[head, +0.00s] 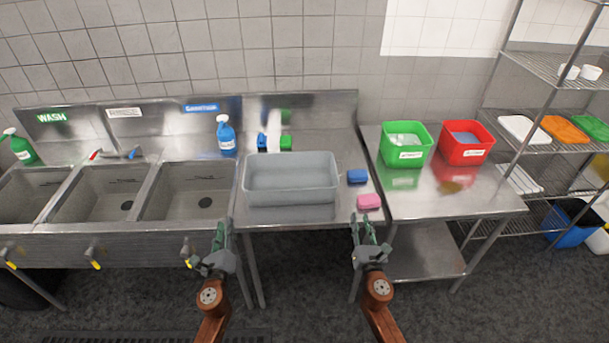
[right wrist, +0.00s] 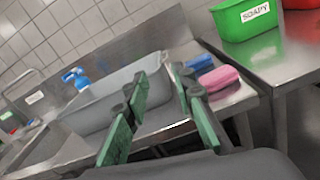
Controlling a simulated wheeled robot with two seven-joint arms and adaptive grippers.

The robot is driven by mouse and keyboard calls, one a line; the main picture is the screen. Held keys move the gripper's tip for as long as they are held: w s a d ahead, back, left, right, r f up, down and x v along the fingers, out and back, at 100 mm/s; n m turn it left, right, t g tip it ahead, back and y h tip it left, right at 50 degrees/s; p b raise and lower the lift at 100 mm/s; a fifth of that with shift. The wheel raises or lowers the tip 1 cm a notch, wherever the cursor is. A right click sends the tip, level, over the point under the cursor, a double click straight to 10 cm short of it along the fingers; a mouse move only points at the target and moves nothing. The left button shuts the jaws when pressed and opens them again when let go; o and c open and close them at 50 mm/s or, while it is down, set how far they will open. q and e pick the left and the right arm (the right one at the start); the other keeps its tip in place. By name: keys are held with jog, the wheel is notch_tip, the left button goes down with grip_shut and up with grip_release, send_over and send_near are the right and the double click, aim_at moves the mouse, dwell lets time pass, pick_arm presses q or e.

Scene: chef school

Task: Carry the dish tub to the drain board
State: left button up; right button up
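The grey dish tub (head: 291,181) sits on the steel drain board (head: 262,215) right of the sinks. It looks empty. It also shows in the right wrist view (right wrist: 95,107), beyond the fingers. My left gripper (head: 223,238) is in front of the board's front edge, near the tub's left end and apart from it. Its finger opening is hard to judge in the head view. My right gripper (head: 364,232) is in front of the board, to the right of the tub. In the right wrist view its green fingers (right wrist: 160,100) are spread with nothing between them.
Blue (head: 357,177) and pink (head: 369,201) sponges lie right of the tub; small blue and green items stand behind it. A side table holds green (head: 405,145) and red (head: 466,143) buckets. Three sink basins (head: 189,192) are at left, a wire shelf (head: 545,135) at right.

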pick_arm(q)
jog(key=shift+f, duration=0.1)
pick_arm(e)
jog(key=s, duration=1.1)
jog(key=shift+w+f, duration=0.1)
